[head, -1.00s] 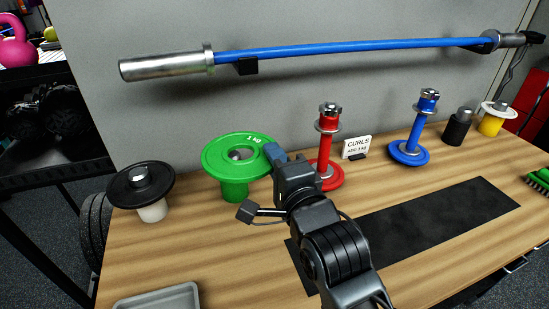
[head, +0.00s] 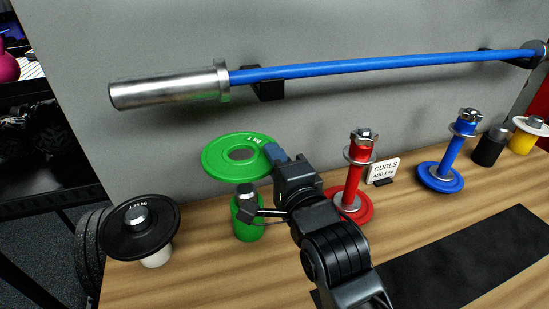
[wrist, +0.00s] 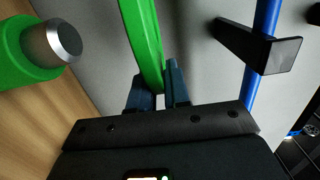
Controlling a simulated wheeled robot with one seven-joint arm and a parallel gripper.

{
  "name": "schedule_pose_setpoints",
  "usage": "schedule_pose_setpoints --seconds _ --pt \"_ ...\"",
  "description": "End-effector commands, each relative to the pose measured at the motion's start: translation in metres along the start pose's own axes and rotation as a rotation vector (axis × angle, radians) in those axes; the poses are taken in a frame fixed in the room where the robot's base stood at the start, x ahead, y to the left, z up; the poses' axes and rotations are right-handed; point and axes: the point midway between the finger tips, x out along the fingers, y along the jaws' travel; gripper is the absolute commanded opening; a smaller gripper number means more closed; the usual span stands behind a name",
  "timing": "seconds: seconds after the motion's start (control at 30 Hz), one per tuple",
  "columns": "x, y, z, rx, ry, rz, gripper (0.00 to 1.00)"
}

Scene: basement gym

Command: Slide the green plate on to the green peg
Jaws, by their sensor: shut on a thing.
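My gripper (head: 273,153) is shut on the right rim of the green plate (head: 217,165). The plate is held about level in the air, with wall showing through its hole. The green peg (head: 247,228), a green cylinder with a metal tip, stands upright on the bench below the plate. The tip is clear of the plate, and part of the peg is hidden by my arm. In the wrist view the plate (wrist: 143,35) shows edge-on between my fingers (wrist: 158,92). The peg's metal tip (wrist: 52,43) is off to the left, apart from the plate.
A black plate (head: 120,240) sits on a white peg at left. Red (head: 354,180) and blue (head: 455,153) loaded stands and a small sign (head: 384,170) are at right. A blue bar (head: 360,65) on wall brackets runs above the plate. A black mat (head: 465,265) lies clear.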

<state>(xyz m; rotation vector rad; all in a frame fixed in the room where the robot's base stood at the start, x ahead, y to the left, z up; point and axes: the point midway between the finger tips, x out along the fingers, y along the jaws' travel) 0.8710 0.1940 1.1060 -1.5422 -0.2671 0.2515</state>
Motion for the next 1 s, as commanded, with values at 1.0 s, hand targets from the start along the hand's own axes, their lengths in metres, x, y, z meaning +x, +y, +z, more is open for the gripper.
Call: schedule_pose_setpoints --seconds 1.0 --pt "-0.003 0.056 -0.001 0.008 0.0 -0.012 0.0"
